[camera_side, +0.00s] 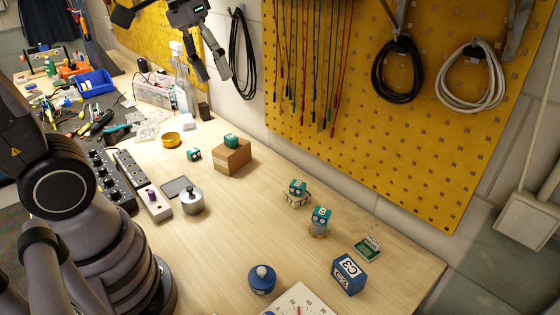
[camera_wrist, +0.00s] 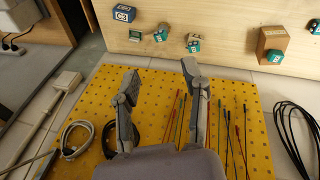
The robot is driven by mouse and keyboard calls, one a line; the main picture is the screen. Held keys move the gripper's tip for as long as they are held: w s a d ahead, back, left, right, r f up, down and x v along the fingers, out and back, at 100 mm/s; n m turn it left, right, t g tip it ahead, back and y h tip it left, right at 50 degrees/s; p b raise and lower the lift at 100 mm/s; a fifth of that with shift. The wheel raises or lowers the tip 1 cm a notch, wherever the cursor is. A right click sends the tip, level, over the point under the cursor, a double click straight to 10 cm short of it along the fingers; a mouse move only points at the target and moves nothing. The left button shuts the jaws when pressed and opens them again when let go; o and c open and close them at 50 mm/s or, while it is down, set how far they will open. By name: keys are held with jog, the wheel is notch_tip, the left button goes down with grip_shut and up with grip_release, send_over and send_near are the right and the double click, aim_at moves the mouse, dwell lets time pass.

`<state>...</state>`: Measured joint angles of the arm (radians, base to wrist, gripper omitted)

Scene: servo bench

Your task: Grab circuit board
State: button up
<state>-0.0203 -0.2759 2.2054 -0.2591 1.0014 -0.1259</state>
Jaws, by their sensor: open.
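The small green circuit board (camera_side: 366,250) lies on the wooden bench near its right edge in the side view, with a white part on it. It also shows small near the bench edge in the wrist view (camera_wrist: 135,35). My gripper (camera_side: 212,78) is open and empty, high above the back of the bench in the side view, well to the left of the board. In the wrist view its two fingers (camera_wrist: 160,68) are spread wide with the pegboard behind them, and the board is beyond the left fingertip, not between the fingers.
A blue C3 box (camera_side: 348,275) stands beside the board. Two teal servos (camera_side: 320,215) (camera_side: 297,188) are to its left. A cardboard box (camera_side: 233,157), a metal pot (camera_side: 191,201) and a blue pot (camera_side: 262,279) stand on the bench. The yellow pegboard (camera_side: 420,130) holds cables.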

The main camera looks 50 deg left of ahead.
jog(key=w+d+f+n+g+h, duration=0.2)
jog(key=w+d+f+n+h, duration=0.15)
jog(key=w+f, duration=0.5)
jog(key=w+d+f+n+g+h, duration=0.2)
jog(key=w+d+f+n+h, duration=0.3)
jog(key=w, duration=0.7)
jog(key=n+h, duration=0.2)
jog(key=n, duration=0.3)
send_near(372, 239)
jog(key=shift+v, duration=1.1)
jog(key=shift+d+f+h, duration=0.2)
jog(key=shift+f+h, duration=0.05)
jog(key=shift+f, duration=0.05)
jog(key=x, duration=0.7)
jog(key=shift+s+d+f, duration=0.15)
jog(key=shift+d, duration=0.25)
jog(key=shift+x, duration=2.75)
jog(key=shift+a+f, duration=0.1)
grip_shut()
